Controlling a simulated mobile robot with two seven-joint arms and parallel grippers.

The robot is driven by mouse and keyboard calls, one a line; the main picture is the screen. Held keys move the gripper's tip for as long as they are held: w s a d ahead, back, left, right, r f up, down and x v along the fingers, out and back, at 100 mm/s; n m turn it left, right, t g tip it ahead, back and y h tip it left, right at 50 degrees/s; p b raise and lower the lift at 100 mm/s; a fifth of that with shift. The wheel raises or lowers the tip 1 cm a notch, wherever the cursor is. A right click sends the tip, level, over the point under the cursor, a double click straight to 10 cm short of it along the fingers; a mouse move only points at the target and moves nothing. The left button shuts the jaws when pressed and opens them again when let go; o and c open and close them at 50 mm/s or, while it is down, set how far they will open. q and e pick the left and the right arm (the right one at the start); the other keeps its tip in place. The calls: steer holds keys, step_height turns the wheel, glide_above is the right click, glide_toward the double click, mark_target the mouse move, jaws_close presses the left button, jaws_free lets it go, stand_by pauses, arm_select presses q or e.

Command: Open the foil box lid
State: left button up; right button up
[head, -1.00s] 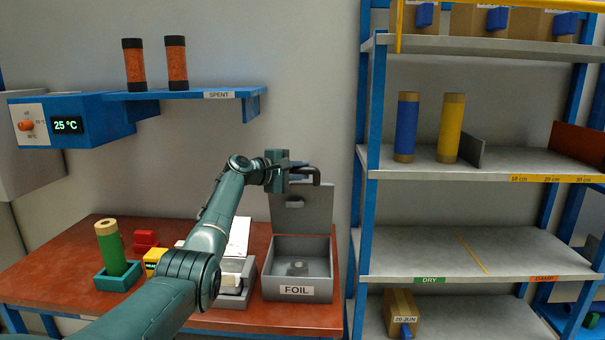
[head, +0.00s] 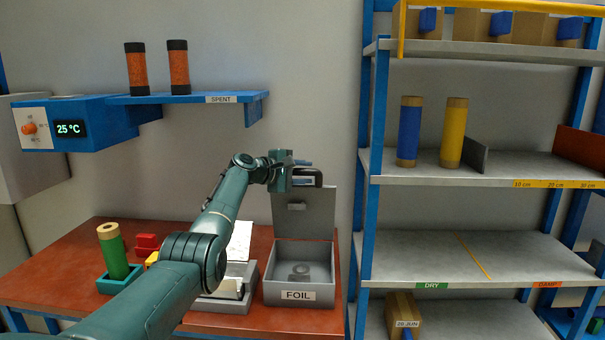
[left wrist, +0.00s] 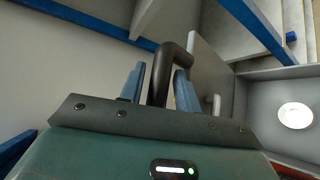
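The grey foil box (head: 299,294), labelled FOIL, stands on the right end of the red-brown bench. Its lid (head: 318,208) stands raised, upright at the back, and the inside of the box shows, with a small round thing in it. A dark bent handle (left wrist: 163,72) runs out from the lid. My left gripper (head: 303,171) is at the lid's top edge. In the left wrist view its two blue fingers (left wrist: 158,84) stand on either side of the handle, apart, with a narrow gap showing. My right gripper is out of view.
A grey tray (head: 249,293) with white sheets is left of the box, partly behind my arm. The SPENT shelf (head: 190,98) is above, and a blue-post rack (head: 367,220) stands close on the right.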

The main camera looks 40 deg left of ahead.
arm_select(q)
steer(key=shift+o, duration=0.7)
steer(key=shift+a, duration=0.1)
steer(key=shift+s, duration=0.1)
steer(key=shift+s+a, duration=0.25)
steer(key=shift+s, duration=0.25)
steer(key=b+v, duration=0.3)
steer(key=v, duration=0.9)
steer(key=shift+b, duration=0.35)
steer(key=shift+d, duration=0.15)
